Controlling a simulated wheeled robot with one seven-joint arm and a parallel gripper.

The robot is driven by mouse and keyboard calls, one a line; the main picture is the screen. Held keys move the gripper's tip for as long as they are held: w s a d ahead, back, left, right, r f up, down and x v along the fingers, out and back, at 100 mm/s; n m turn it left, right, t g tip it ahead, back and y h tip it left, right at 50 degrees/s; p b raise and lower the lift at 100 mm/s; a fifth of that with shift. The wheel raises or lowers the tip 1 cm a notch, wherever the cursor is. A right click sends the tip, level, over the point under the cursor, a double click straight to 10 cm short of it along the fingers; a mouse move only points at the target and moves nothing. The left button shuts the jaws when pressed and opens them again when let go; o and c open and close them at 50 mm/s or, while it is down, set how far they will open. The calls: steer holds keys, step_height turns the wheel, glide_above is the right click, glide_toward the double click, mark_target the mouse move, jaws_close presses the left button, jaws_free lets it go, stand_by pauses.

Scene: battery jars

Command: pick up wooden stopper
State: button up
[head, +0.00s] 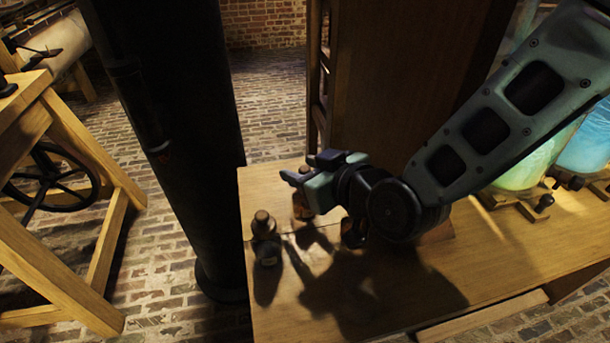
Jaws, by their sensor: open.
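A small brown knobbed piece (263,222), which looks like a wooden stopper, stands near the table's left end. A second small dark piece (267,255) with a paler top is just in front of it. Another small brown piece (302,207) is partly hidden below my gripper. I cannot tell for sure which of these is the wooden stopper. My gripper (298,172) is open, points left and is above the table's left end. It appears empty and apart from the knobbed piece, which is to its lower left.
The wooden table (490,265) has bare room in front. Glowing glass jars (535,160) stand at the right, with a small black knob (544,201) near them. A tall wooden cabinet (400,80) is behind. A dark column stands just left of the table.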

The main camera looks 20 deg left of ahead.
jaws_close()
